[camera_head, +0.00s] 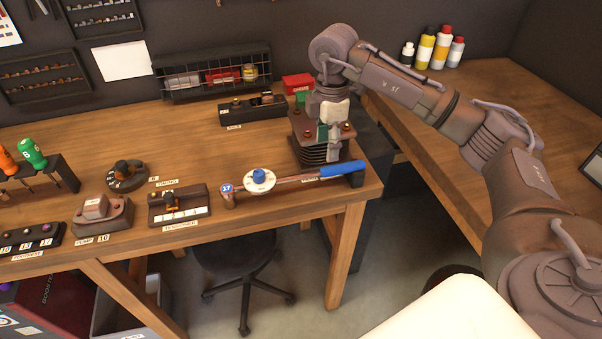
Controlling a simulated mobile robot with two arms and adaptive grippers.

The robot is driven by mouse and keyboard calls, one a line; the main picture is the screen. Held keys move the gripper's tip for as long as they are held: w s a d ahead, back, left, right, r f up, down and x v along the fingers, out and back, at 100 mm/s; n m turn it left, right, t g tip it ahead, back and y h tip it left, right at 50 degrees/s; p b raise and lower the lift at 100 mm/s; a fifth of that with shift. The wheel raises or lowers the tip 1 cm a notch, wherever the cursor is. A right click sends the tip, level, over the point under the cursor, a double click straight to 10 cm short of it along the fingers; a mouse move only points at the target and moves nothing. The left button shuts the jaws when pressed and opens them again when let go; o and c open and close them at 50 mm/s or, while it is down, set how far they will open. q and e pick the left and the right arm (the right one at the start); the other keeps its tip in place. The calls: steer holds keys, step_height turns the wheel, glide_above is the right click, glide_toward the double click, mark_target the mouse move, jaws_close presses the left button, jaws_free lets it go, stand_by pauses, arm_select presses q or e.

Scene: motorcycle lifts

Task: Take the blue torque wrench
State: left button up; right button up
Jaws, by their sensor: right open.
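The torque wrench with a blue handle (343,170) lies along the front right edge of the wooden bench. Its handle end points right, and its shaft runs left past a white dial with a blue knob to a head by a blue "17" tag. My right arm comes in from the right, and my right gripper (326,125) points down above and behind the blue handle, apart from it. The gripper is open and overlaps a finned cylinder block in the picture, so its fingertips are hard to make out. My left gripper is out of view.
The finned cylinder block (318,152) stands right behind the wrench. A tensioner (180,207), a pump (103,214) and a round dial (127,176) sit to the left. A wire rack (213,77) and a red box (297,83) are at the back. A stool (237,257) stands below.

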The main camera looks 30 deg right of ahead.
mark_target(325, 168)
step_height(325, 168, down, 4)
steer(key=shift+f+p, duration=0.1)
steer(key=shift+p, duration=0.2)
steer(key=shift+f, duration=0.3)
step_height(325, 168, down, 4)
steer(key=shift+r+p, duration=0.15)
steer(key=shift+p, duration=0.9)
steer(key=shift+f, duration=0.45)
jaws_close()
steer(key=shift+w, duration=0.1)
